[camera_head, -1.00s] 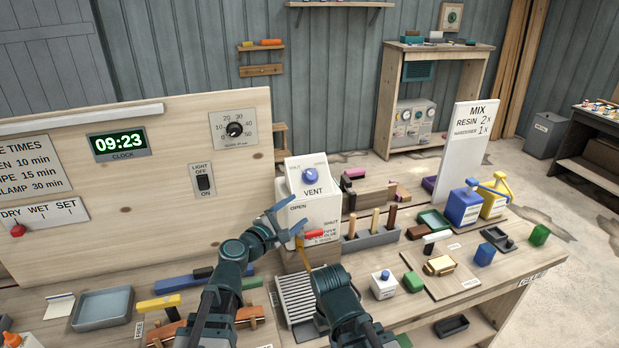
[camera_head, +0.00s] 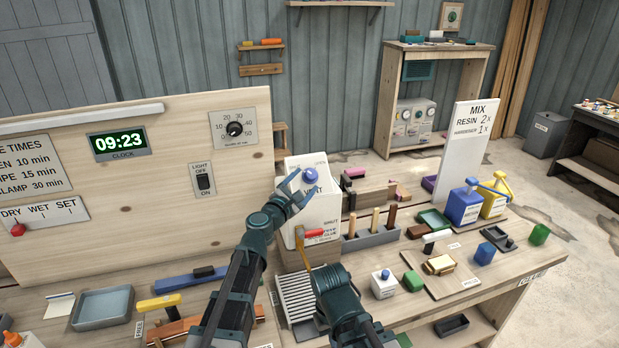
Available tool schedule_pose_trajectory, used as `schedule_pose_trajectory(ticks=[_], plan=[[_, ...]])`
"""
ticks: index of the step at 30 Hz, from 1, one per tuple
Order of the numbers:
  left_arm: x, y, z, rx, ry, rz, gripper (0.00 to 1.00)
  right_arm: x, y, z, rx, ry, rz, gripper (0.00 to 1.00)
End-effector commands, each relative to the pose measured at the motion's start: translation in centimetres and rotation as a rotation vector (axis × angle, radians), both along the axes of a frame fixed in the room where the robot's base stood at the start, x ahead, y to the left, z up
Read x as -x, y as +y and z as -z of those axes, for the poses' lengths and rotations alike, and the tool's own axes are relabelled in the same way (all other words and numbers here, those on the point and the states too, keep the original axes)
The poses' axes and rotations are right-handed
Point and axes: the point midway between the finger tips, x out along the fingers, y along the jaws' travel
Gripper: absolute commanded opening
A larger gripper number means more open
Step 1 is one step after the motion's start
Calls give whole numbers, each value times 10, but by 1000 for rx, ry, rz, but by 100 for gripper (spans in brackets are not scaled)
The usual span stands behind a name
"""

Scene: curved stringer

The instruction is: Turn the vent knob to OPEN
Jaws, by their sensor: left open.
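The vent knob (camera_head: 310,176) is a blue round knob on the sloped top of a white box, the vent unit (camera_head: 322,212). Labels stand above the knob and the word VENT is below it, partly covered. My left gripper (camera_head: 296,188) is open, its fingers just below and left of the knob, in front of the panel. I cannot tell whether a finger touches the knob.
A red-handled tool (camera_head: 305,240) stands in front of the vent unit. A grey rack with upright sticks (camera_head: 370,239) is to its right. A wooden board with a clock (camera_head: 118,144), dial and light switch (camera_head: 204,179) stands to the left. A ribbed grey tray (camera_head: 297,297) lies in front.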

Motion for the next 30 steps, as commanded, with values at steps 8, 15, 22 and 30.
schedule_pose_trajectory(ticks=[8,15,22,30], plan=[[-31,-15,0,-1,0,1,75,0,0,0,0,0,0,0],[-36,-18,0,-1,0,0,75,0,0,0,0,0,0,0],[-35,-18,0,-1,0,0,66,0,0,0,0,0,0,0],[-35,-18,0,0,0,0,17,0,0,0,0,0,0,0]])
